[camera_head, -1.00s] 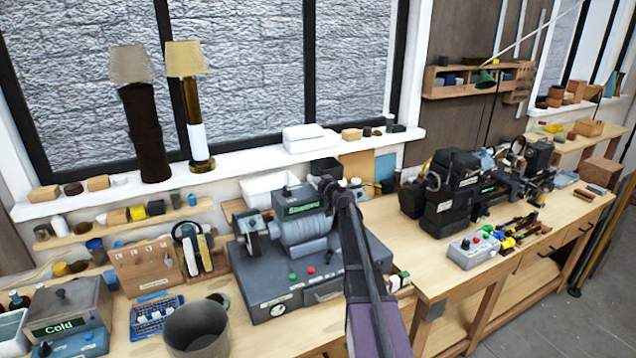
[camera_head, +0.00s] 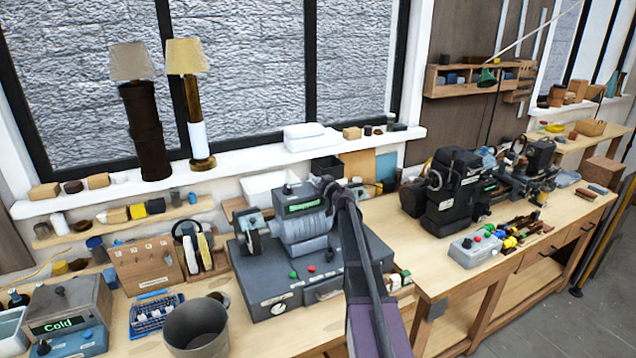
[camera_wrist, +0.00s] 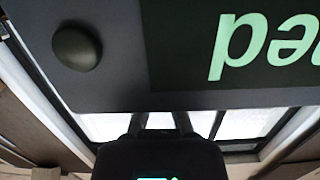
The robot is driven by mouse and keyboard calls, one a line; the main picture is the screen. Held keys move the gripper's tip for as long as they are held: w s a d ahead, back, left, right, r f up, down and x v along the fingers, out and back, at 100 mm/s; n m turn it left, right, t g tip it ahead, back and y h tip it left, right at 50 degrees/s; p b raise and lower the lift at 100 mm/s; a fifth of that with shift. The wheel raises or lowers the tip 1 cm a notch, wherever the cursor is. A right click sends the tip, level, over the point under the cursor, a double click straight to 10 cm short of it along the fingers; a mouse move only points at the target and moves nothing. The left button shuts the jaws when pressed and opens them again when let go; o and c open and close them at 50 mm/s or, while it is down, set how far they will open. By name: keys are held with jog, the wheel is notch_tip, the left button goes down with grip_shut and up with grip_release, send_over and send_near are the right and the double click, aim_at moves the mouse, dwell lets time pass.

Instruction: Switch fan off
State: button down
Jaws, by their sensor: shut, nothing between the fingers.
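A grey bench machine (camera_head: 305,231) with ribbed body and wheel stands mid-bench; I cannot tell for sure that it is the fan. A dark round knob (camera_wrist: 77,47) sits beside the letters. A green button (camera_head: 293,274) and a red button (camera_head: 311,268) are on the base. My gripper (camera_head: 328,186) is at the display's right; it is shut and empty, its fingers (camera_wrist: 160,122) partly hidden.
A grey bucket (camera_head: 197,326) and a box with a "Cold" display (camera_head: 66,318) stand at the left. Two lamps (camera_head: 193,105) stand on the sill. A black lathe (camera_head: 455,190) and a grey control box (camera_head: 475,250) occupy the right bench.

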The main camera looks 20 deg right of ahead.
jog(key=shift+r, duration=0.15)
jog(key=r+p, duration=0.2)
jog(key=p, duration=0.1)
jog(key=r+p, duration=0.1)
jog(key=r, duration=0.1)
jog(key=shift+w, duration=0.25)
jog(key=s+r+p, duration=0.3)
jog(key=s, duration=0.6)
jog(key=shift+s+d, duration=0.15)
jog(key=shift+s, duration=0.05)
jog(key=shift+r, duration=0.1)
jog(key=s+a+f+n+g+y+b, duration=0.1)
jog(key=s+a+f+g+y+b, duration=0.25)
jog(key=a+f, duration=0.55)
jog(key=s+a+f+n+g+y+b, duration=0.15)
jog(key=s+a+f+g+b, duration=0.35)
jog(key=a, duration=0.7)
jog(key=s+a+f+m+g+h+b, duration=0.1)
jog(key=s+a+f+g+h+b, duration=0.1)
jog(key=s+f, duration=0.6)
jog(key=s+a+f+m+g+h+b, duration=0.2)
jog(key=s+f+g, duration=0.4)
jog(key=s, duration=0.9)
notch_tip(320, 180, down, 2)
jog(key=shift+s+a+f+h+b, duration=0.15)
jog(key=shift+a+h+b, duration=0.3)
jog(key=shift+a+h, duration=0.5)
